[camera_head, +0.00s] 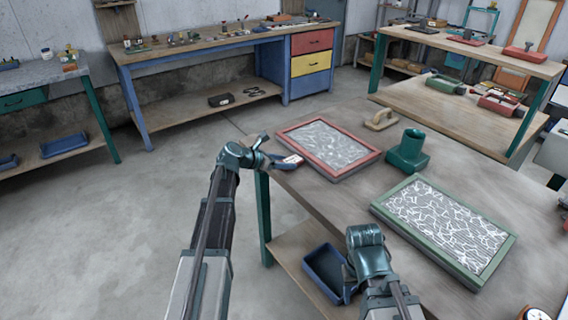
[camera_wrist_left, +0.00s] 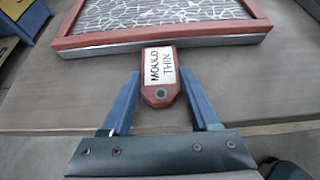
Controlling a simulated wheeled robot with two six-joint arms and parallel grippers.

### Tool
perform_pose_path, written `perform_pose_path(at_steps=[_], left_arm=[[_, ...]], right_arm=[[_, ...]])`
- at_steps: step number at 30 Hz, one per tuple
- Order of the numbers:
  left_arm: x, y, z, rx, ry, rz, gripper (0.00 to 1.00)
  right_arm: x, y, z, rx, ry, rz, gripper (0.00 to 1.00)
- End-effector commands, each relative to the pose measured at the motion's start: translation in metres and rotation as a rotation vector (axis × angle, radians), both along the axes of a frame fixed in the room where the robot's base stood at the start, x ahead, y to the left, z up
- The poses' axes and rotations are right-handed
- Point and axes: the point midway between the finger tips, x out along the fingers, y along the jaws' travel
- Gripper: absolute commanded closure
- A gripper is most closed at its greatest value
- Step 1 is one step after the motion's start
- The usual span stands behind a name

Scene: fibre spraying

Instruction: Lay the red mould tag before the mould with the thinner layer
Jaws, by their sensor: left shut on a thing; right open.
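The red mould tag (camera_wrist_left: 161,94) has a white label reading "MOULD THIN". My left gripper (camera_wrist_left: 161,78) is shut on it, a blue finger at each side. In the left wrist view the tag's far end is close to this mould's front rim (camera_wrist_left: 160,41); I cannot tell whether the tag rests on the table. The green-framed mould (camera_head: 405,236) lies to the right, its white strands showing darker gaps. My right gripper (camera_head: 347,283) is open and empty, mostly hidden by its wrist.
The wooden worktable (camera_head: 320,195) has bare room between the moulds and along its left edge. A wooden-handled float (camera_head: 380,121) and a green funnel-like tool (camera_head: 408,153) stand behind. A blue tray (camera_head: 322,268) is on the lower shelf. A dial (camera_head: 537,314) is at bottom right.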

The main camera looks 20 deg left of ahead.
Motion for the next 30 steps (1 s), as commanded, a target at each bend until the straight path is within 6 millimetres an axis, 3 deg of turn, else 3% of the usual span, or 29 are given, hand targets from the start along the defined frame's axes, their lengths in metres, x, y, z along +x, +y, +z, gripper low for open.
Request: perform_pose_path(at_steps=[1,2,6,18,30], left_arm=[[0.000,0.000,-0.004,0.000,0.000,0.000,0.92],[0.000,0.000,-0.002,0.000,0.000,0.000,0.36],[0.000,0.000,-0.002,0.000,0.000,0.000,0.10],[-0.002,0.001,0.005,0.000,0.000,0.001,0.09],[-0.057,0.043,0.044,-0.001,0.000,0.003,0.09]], right_arm=[[0.000,0.000,-0.004,0.000,0.000,0.000,0.50],[0.000,0.000,-0.002,0.000,0.000,0.000,0.50],[0.000,0.000,-0.002,0.000,0.000,0.000,0.50],[0.000,0.000,0.005,0.000,0.000,0.000,0.50],[0.000,0.000,0.044,0.000,0.000,-0.001,0.50]])
